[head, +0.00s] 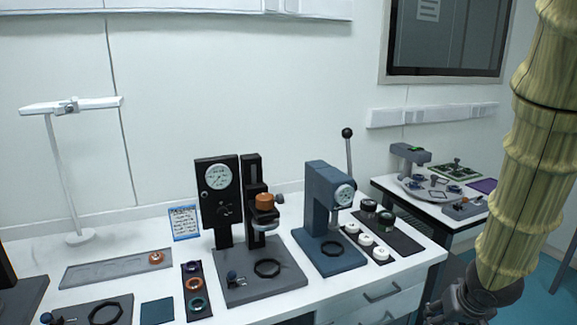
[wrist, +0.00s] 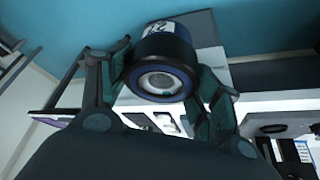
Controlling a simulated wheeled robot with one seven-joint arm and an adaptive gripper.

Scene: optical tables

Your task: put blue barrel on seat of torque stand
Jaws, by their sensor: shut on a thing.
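My gripper (wrist: 165,82) is shut on a dark barrel (wrist: 162,57) with a blue ring around its lens end and a white label on its side. The barrel is held in the air, clear of the tables. In the head view my wrist is at the bottom right, and the barrel is out of that frame. Two stands with dials are on the table: a black one (head: 217,190) and a blue-grey lever one (head: 322,200). I cannot tell for sure which is the torque stand. Each has a dark ring on its base, and both rings look empty.
The white table (head: 345,294) also holds a dark tray (head: 201,312) of coloured rings, a mat (head: 403,243) with white rings and dark barrels, and a white post (head: 62,180). A second table (head: 452,222) with instruments stands behind at right.

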